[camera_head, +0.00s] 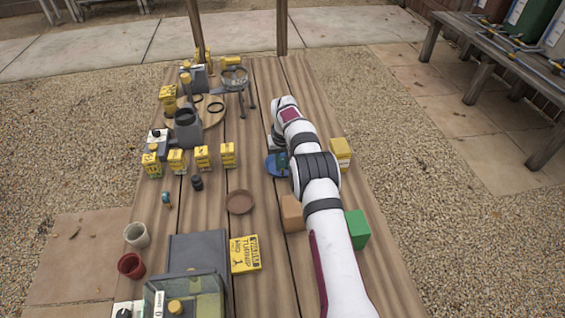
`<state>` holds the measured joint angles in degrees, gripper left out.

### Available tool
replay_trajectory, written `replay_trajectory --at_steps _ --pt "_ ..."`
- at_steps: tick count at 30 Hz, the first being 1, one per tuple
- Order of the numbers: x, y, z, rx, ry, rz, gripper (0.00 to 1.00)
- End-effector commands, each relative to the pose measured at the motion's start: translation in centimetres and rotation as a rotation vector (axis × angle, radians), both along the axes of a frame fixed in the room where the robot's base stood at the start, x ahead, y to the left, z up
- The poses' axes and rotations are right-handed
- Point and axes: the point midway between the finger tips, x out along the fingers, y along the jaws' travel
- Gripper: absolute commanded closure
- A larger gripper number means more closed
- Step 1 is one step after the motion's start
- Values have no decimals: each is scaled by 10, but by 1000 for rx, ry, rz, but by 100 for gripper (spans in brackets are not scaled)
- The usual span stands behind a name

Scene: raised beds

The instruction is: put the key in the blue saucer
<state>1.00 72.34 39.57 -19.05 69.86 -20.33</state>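The blue saucer (270,166) lies on the wooden table right of centre, and its right side is hidden by my arm. My arm reaches up the table from the bottom right. My gripper (277,147) seems to be at the saucer's far side, mostly hidden by the wrist and forearm. Its fingers cannot be made out, nor whether it holds anything. I cannot clearly identify the key. A small blue and yellow item (166,200) lies at the table's left, but it is too small to name surely.
Yellow seed boxes (202,157) stand in a row left of centre. A brown saucer (239,202) and yellow packet (245,254) lie nearer. Brown (292,214) and green (357,229) blocks flank my arm. A red pot (131,265) stands at left. Table between brown and blue saucers is clear.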

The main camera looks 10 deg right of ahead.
Motion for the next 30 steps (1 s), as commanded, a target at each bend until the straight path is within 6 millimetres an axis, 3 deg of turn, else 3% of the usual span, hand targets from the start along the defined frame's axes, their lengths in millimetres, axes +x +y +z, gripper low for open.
replay_trajectory --at_steps 1,4,14,24,30 --pt "0 0 0 0 0 0 70" --pt "0 0 1 0 0 0 52" --pt "0 0 7 0 -1 0 52" --pt "-13 0 95 -1 -4 0 52" --pt "-17 0 120 0 0 0 52"
